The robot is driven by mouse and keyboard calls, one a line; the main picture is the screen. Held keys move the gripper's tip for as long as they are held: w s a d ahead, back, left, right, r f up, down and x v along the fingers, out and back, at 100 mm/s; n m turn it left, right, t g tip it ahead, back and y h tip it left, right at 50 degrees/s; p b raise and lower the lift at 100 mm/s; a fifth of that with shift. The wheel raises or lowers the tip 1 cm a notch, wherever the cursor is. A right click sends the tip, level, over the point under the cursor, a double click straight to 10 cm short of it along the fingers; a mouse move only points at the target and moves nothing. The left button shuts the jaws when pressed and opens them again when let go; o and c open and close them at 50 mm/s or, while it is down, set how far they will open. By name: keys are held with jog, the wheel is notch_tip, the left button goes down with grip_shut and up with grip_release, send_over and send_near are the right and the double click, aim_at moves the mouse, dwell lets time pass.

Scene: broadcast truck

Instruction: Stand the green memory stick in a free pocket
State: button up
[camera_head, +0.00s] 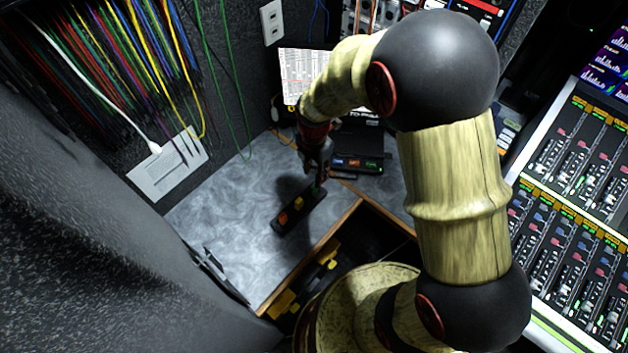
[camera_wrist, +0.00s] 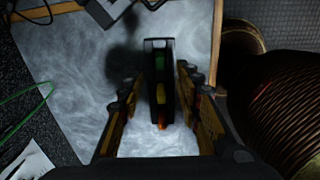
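A narrow black pocketed block (camera_head: 283,226) lies on the grey worktop; it also shows in the wrist view (camera_wrist: 150,75). The green memory stick (camera_wrist: 160,60) appears at the block's far end in the wrist view, and as a small green patch (camera_head: 316,188) under my gripper in the head view. It seems to be in the end pocket, but its seating is unclear. A yellow stick (camera_wrist: 160,93) and an orange stick (camera_wrist: 162,122) are in the same block. My gripper (camera_wrist: 157,80) is open, its fingers apart on either side of the block.
A black device (camera_head: 358,163) with coloured lights sits behind the block. A wooden edge (camera_head: 318,250) borders the worktop, with a dark recess beyond. Cables hang at the left wall. The worktop (camera_head: 215,215) left of the block is clear.

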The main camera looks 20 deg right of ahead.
notch_tip(320, 180, up, 3)
jog(key=shift+r, duration=0.2)
jog(key=shift+m, duration=0.3)
dwell(0.3)
jog(key=s+d+r+m+t, duration=0.2)
jog(key=s+r+m, duration=0.7)
jog(key=r+m, duration=0.3)
jog(key=s+d+r+m+t, duration=0.3)
jog(key=s+r+m, duration=0.6)
jog(key=r, duration=0.5)
jog(key=m, duration=0.2)
jog(key=shift+s+m+t, duration=0.2)
jog(key=shift+m+t, duration=0.1)
jog(key=shift+m, duration=0.1)
